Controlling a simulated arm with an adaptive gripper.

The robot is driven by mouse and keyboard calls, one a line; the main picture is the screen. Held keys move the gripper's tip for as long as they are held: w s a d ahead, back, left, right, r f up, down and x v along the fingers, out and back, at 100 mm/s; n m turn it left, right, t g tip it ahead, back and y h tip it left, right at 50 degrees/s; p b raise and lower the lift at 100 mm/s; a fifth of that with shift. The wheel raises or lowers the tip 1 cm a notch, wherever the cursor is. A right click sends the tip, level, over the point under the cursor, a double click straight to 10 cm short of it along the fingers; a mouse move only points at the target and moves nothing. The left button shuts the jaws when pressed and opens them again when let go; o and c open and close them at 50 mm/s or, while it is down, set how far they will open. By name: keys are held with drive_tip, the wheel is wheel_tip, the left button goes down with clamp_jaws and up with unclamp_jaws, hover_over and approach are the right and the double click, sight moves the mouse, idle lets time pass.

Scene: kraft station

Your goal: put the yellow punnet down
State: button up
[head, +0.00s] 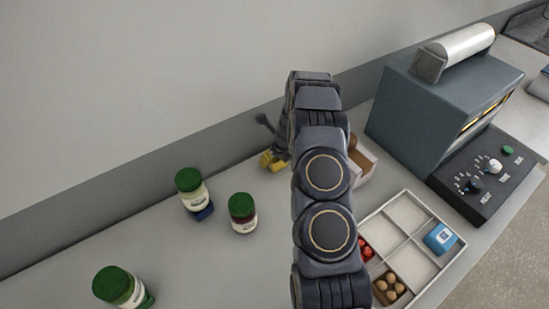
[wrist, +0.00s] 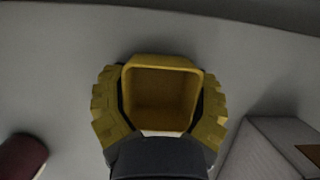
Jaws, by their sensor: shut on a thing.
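The yellow punnet (wrist: 162,92) is in the middle of the wrist view, with its open top facing the camera and its inside empty. My gripper (wrist: 160,112) is shut on it, with a ridged yellow finger pad against each side. In the head view my arm hides most of the gripper. A small patch of yellow shows left of the arm near the wall, and I cannot tell there which part is punnet and which is finger. Whether the punnet's base touches the counter is hidden.
Green-lidded jars stand at left: one pale on a blue base (head: 197,202), one dark (head: 242,217), one nearer (head: 122,290). A divided tray (head: 373,218) holds red items, brown eggs and a blue box. A small box (head: 367,168) and a grey machine (head: 430,100) stand right of my arm.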

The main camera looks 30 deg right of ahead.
drive_tip(key=shift+f, duration=0.1)
drive_tip(key=o, duration=1.1)
drive_tip(key=v, duration=1.1)
drive_tip(key=s+a+r+n+g+y, duration=0.15)
drive_tip(key=s+a+r+n, duration=0.25)
drive_tip(key=a+r+n, duration=0.7)
drive_tip(key=s+a+r+n+g, duration=0.1)
drive_tip(key=s+a+r+n, duration=0.2)
drive_tip(key=s+n, duration=0.5)
drive_tip(key=s+a+r+n+g+h, duration=0.1)
drive_tip(key=s+a+r+n+g, duration=0.1)
drive_tip(key=s+a+n, duration=0.3)
drive_tip(key=s+a+r+n+g, duration=0.1)
drive_tip(key=s+a+r+n, duration=0.3)
drive_tip(key=s+n, duration=0.8)
drive_tip(key=shift+s+a+r+h, duration=0.1)
drive_tip(key=shift+s+a+h, duration=0.1)
drive_tip(key=shift+s, duration=0.3)
drive_tip(key=shift+s+a+r+h, duration=0.1)
drive_tip(key=shift+s+a+h, duration=0.1)
drive_tip(key=shift+s, duration=0.35)
